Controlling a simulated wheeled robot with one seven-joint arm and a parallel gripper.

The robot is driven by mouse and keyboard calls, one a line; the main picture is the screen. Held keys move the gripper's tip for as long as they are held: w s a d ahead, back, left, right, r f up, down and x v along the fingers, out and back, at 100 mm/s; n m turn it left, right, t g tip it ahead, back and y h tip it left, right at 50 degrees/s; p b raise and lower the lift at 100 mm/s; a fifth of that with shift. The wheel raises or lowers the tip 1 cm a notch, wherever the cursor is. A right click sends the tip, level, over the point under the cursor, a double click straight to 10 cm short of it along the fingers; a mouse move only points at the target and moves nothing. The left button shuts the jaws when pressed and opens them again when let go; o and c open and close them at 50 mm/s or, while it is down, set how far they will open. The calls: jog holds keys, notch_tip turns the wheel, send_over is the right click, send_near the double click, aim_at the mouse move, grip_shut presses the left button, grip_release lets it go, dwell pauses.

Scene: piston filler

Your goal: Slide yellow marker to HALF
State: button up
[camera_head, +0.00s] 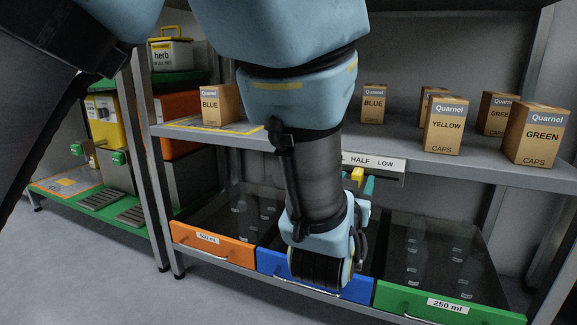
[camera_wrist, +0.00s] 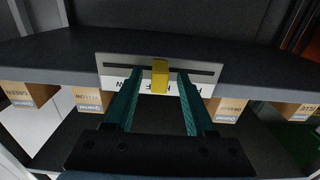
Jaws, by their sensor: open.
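The yellow marker (camera_wrist: 160,76) sticks out from a slotted white plate (camera_wrist: 112,68) on the shelf's front edge. In the wrist view the picture is upside down; the marker stands near the middle of the slot and covers part of the lettering. In the head view the plate (camera_head: 393,164) reads HALF and LOW, its left end hidden by my arm. The marker (camera_head: 357,174) shows just below HALF there. My gripper (camera_wrist: 160,73) is open, its teal fingers either side of the marker with gaps visible. In the head view a teal finger (camera_head: 369,186) shows beside it.
Several cap boxes, such as the YELLOW box (camera_head: 446,126), stand on the shelf (camera_head: 400,140) above. Below are an orange-fronted bin (camera_head: 212,245), a blue-fronted bin (camera_head: 272,265) and a green-fronted bin (camera_head: 400,298). A machine bench (camera_head: 70,182) stands at left.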

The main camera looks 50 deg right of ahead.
jog(key=p+v, duration=0.1)
jog(key=v, duration=0.4)
jog(key=shift+s+a, duration=0.15)
dwell(0.3)
jog(key=w+a+f+n+t+y+p, duration=0.1)
jog(key=w+a+n+y+p, duration=0.25)
jog(key=w, duration=0.85)
jog(key=w+a+f+n+t+y, duration=0.15)
jog(key=w+a+y, duration=0.25)
jog(key=w+a, duration=0.55)
jog(key=w+a+n+g+y+p, duration=0.25)
jog(key=w+a+y, duration=0.25)
jog(key=w+a, duration=0.65)
jog(key=s+a+r+n+g+y+p, duration=0.2)
jog(key=a+n, duration=0.1)
jog(key=a, duration=1.1)
jog(key=s+a+r+n+g+y+p, duration=0.1)
jog(key=s+a+n+g+y+p, duration=0.15)
jog(key=a, duration=1.05)
notch_tip(320, 180, up, 38)
jog(key=p, duration=3.7)
jog(key=shift+a, duration=0.15)
